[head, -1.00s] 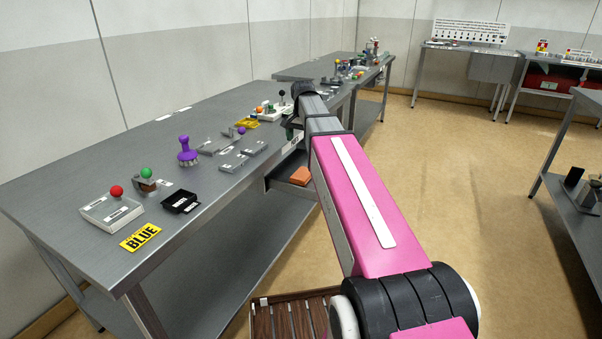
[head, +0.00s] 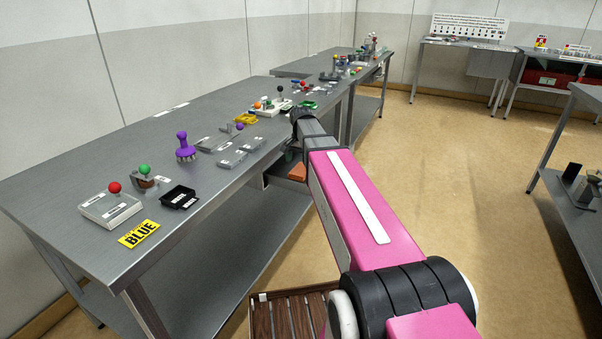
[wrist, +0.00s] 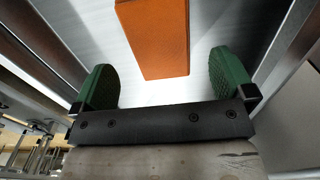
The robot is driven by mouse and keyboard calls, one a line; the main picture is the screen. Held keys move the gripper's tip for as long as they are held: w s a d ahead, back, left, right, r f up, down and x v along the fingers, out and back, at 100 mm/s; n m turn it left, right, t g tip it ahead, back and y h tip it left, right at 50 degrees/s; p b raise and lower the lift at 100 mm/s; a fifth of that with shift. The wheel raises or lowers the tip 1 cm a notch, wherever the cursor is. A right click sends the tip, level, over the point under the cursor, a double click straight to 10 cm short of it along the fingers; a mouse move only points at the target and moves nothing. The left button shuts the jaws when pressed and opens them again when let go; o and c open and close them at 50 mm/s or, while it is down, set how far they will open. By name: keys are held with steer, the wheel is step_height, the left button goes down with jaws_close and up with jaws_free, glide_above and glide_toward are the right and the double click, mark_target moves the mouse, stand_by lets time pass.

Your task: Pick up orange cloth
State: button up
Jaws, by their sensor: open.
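The orange cloth (wrist: 158,40) is a folded-looking orange block lying on a light metal surface inside the open drawer. In the wrist view it lies ahead of my gripper (wrist: 164,82), roughly centred between the two green fingers. The fingers are wide apart, and nothing is held between them. In the head view, part of the orange cloth (head: 298,172) shows in the drawer (head: 272,181) under the table edge. My arm hides the rest of it and most of my gripper there.
The grey metal table (head: 110,199) stands above and left of the drawer. It holds a purple brush-like tool (head: 184,147), a black tray (head: 179,197) and a yellow BLUE sign (head: 139,233). Drawer walls (wrist: 285,60) flank my gripper. The floor to the right is open.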

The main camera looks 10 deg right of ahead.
mark_target(301, 169)
step_height(301, 169, down, 4)
steer(key=shift+f, duration=0.1)
steer(key=c, duration=1)
